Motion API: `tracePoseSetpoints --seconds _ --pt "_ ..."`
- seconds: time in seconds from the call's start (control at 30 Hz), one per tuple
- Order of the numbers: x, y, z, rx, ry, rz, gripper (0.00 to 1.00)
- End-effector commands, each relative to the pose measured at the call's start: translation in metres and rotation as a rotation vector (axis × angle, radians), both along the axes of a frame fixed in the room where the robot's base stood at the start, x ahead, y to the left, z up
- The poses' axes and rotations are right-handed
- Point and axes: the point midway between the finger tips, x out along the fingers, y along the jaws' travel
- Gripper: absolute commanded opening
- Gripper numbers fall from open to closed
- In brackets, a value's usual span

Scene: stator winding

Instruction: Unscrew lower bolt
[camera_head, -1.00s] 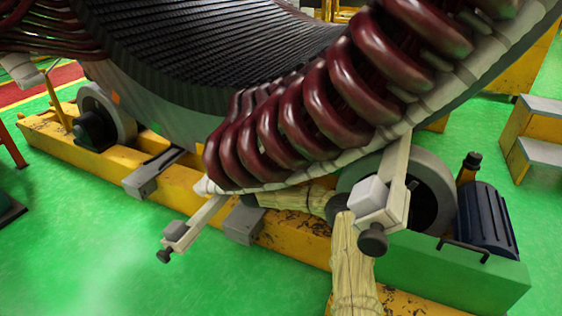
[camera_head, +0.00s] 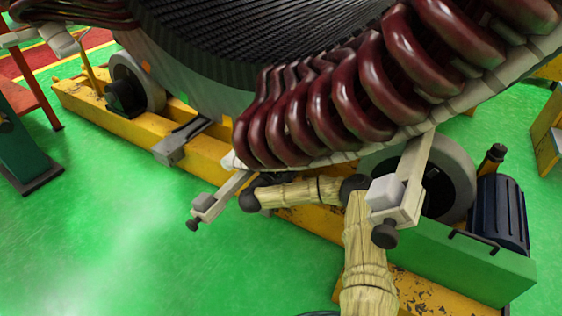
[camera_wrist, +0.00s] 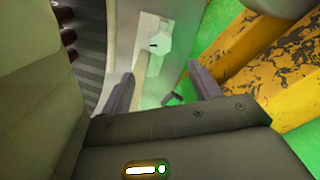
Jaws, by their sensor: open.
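Two cream brackets stick out from the stator's rim (camera_head: 345,155) in the head view. The left bracket (camera_head: 232,186) carries a pale block (camera_head: 203,203) and a dark knob (camera_head: 193,224). The right bracket (camera_head: 413,170) carries a larger white block (camera_head: 384,193) and a dark knob (camera_head: 385,235). My forearm reaches left below the coils, its dark end beside the left bracket; the gripper itself cannot be made out there. In the wrist view my gripper (camera_wrist: 161,72) is open and empty. A white hexagonal bolt head (camera_wrist: 157,42) on a pale bracket (camera_wrist: 144,72) lies beyond the fingertips, between their lines.
Dark red coils (camera_head: 350,105) hang close above my arm. The yellow base beam (camera_head: 90,105) runs below the stator, with a grey roller (camera_head: 460,180) and dark motor (camera_head: 503,215) at right. The yellow beam (camera_wrist: 275,70) is also right of my fingers. Green floor lies open at left.

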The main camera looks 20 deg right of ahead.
Motion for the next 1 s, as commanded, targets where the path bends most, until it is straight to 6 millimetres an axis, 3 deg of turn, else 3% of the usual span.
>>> tracePoseSetpoints --seconds 0.03,1.0 --pt "-0.007 0.008 0.003 0.002 0.002 0.004 0.62" --pt "-0.026 0.026 0.000 0.000 0.000 -0.001 0.62"
